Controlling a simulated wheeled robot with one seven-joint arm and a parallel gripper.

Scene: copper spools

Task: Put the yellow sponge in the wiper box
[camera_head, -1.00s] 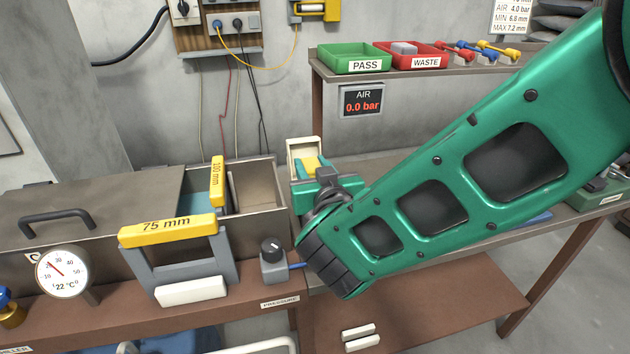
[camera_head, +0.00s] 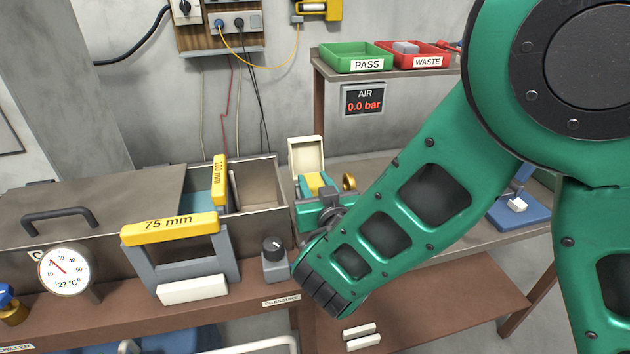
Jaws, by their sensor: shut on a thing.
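My gripper (camera_head: 322,193) is at the back of the bench, right of the metal bath, and is shut on the yellow sponge (camera_head: 316,181). Only part of the sponge shows between the green fingers. A small cream open box (camera_head: 305,145), which looks like the wiper box, stands just behind the sponge and fingers. Its lower part is hidden by my gripper, so I cannot tell whether the sponge is inside it or in front of it.
A brass ring-shaped thing (camera_head: 349,182) stands close right of my gripper. The open metal bath (camera_head: 262,185) with a yellow 100 mm handle (camera_head: 219,180) is to the left. A knob block (camera_head: 273,262) stands in front. Green (camera_head: 352,62) and red (camera_head: 428,64) trays sit on the shelf behind.

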